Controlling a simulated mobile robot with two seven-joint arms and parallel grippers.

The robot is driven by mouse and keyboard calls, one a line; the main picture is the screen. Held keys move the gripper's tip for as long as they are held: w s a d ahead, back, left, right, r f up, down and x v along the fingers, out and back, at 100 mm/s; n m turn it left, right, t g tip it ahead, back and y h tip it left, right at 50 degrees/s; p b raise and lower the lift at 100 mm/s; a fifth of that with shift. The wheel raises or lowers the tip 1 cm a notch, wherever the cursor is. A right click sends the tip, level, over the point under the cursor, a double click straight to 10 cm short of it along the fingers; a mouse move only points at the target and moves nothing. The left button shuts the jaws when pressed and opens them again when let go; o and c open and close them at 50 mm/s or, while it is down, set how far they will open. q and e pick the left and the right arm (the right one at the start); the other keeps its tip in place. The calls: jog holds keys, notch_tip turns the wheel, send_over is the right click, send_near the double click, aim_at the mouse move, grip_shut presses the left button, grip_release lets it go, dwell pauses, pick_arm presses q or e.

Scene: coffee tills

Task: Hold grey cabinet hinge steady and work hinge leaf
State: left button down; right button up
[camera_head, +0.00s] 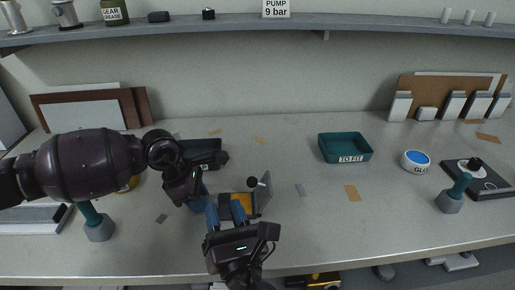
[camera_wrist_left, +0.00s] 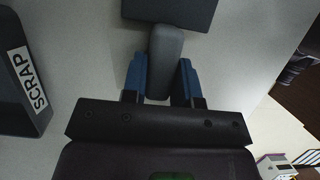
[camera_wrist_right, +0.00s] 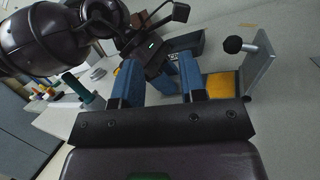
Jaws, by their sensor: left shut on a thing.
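The hinge has an upright grey leaf (camera_head: 265,191) with a black knob (camera_head: 252,182) beside it and an orange pad (camera_head: 225,211) at its base. The leaf (camera_wrist_right: 259,62), knob (camera_wrist_right: 232,45) and pad (camera_wrist_right: 223,84) also show in the right wrist view. My left gripper (camera_head: 203,197) is shut on a grey rounded bar (camera_wrist_left: 165,55) that meets a dark block (camera_wrist_left: 170,10); the arm hides much of this from the head. My right gripper (camera_head: 224,205) is open in front of the hinge, left of the leaf, with nothing visible between its fingers.
A dark scrap tray (camera_head: 205,148) stands behind my left gripper. A teal "TO FIT" tray (camera_head: 345,158), a glue pot (camera_head: 415,162) and a teal-handled tool (camera_head: 458,188) are to the right. Another such tool (camera_head: 98,226) is at left. The bench right of the hinge is mostly clear.

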jog(key=a+r+n+g+y, duration=0.3)
jog(key=a+n+y, duration=0.25)
jog(key=y, duration=0.35)
notch_tip(320, 180, up, 2)
jog(key=n+g+h, duration=1.2)
jog(key=g+h, duration=0.1)
jog(key=g, duration=0.4)
send_over(253, 177)
jog(key=d, duration=0.1)
jog(key=shift+s+a+f, duration=0.1)
jog(key=shift+a+f, duration=0.1)
jog(key=shift+f, duration=1.1)
jog(key=shift+w+a+f, duration=0.1)
jog(key=shift+a+f, duration=0.05)
jog(key=shift+f, duration=1.1)
jog(key=shift+s+a+f, duration=0.1)
jog(key=shift+a+f, duration=0.1)
jog(key=shift+f, duration=1.1)
jog(key=shift+r, duration=0.1)
jog(key=c, duration=0.4)
